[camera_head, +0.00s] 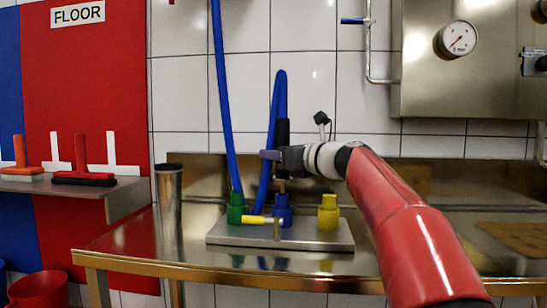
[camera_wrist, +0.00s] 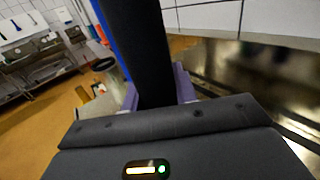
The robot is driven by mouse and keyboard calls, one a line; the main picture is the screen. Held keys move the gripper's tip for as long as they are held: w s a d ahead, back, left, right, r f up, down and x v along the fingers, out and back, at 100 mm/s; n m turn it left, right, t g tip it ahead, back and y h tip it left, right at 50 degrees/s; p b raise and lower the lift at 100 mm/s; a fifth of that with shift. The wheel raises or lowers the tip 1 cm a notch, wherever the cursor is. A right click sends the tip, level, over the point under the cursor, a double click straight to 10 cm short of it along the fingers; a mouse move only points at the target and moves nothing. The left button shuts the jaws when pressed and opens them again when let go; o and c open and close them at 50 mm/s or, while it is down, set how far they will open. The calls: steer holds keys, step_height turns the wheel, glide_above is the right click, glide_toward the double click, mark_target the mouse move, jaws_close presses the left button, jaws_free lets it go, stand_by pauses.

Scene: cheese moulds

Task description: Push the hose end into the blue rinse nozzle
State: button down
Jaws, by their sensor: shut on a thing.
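The blue hose (camera_head: 222,90) hangs from above, drops down by the green nozzle, and a loop of it rises and bends over to my gripper. Its black sleeve (camera_head: 283,132) stands roughly upright in my gripper (camera_head: 279,155), which is shut on it. A brass-coloured tip (camera_head: 282,186) points down below the gripper, just over the blue rinse nozzle (camera_head: 282,212). I cannot tell whether the tip touches or enters the nozzle. In the wrist view the black sleeve (camera_wrist: 140,50) stands between the purple fingers (camera_wrist: 158,92); the tip is hidden there.
The green nozzle (camera_head: 237,208) and yellow nozzle (camera_head: 328,212) flank the blue one on a metal plate (camera_head: 330,238). A yellow-handled lever (camera_head: 256,220) lies in front. A tiled wall is behind.

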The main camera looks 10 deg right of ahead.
steer(key=shift+f+b, duration=1.15)
steer(key=shift+f, duration=0.45)
steer(key=shift+r, duration=0.15)
steer(key=shift+r+p, duration=3.5)
steer(key=shift+p, duration=0.35)
steer(key=shift+r, duration=0.95)
